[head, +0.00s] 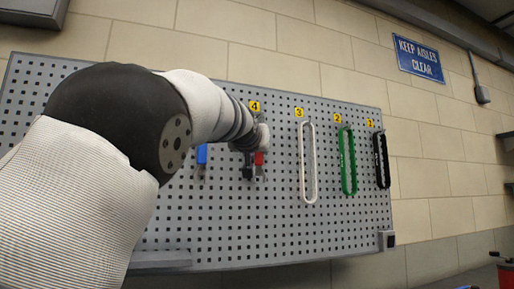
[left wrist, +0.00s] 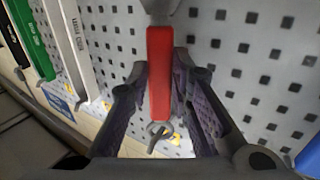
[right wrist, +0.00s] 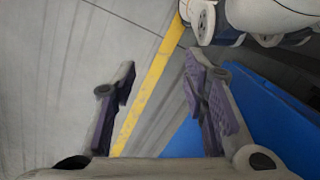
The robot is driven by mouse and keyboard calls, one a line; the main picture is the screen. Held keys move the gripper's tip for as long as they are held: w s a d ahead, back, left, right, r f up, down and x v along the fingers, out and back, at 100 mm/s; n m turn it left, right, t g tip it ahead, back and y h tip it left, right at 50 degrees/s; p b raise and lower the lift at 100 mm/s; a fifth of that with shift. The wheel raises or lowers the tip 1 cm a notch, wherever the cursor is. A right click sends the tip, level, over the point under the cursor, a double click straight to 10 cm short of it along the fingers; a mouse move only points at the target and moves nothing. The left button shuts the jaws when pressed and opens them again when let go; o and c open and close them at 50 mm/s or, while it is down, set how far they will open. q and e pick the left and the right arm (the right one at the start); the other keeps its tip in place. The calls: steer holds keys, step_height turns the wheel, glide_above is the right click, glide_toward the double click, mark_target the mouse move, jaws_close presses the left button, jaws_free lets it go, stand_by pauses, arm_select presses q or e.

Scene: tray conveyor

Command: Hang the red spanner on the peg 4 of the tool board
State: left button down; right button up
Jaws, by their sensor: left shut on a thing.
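The red spanner (left wrist: 160,75) is between the fingers of my left gripper (left wrist: 162,88) in the left wrist view. The gripper is shut on it. Its grey ring end (left wrist: 160,130) points toward the board near a yellow label. In the head view, a small red part of the spanner (head: 259,158) shows below the label of peg 4 (head: 254,106). My left gripper (head: 250,168) is close in front of the tool board (head: 230,225). My wrist hides peg 4, so I cannot tell whether the ring is around it. My right gripper (right wrist: 160,75) is open and empty.
White (head: 308,165), green (head: 348,160) and black (head: 381,158) tools hang at pegs 3, 2 and 1. A blue-handled tool (head: 201,157) hangs left of my gripper. The right wrist view shows grey floor with a yellow line (right wrist: 150,85) and a blue surface (right wrist: 265,110).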

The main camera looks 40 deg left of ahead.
stand_by(0.4)
arm_select(q)
steer(key=c, duration=1.4)
jaws_free()
steer(key=shift+o, duration=0.2)
steer(key=shift+r, duration=0.1)
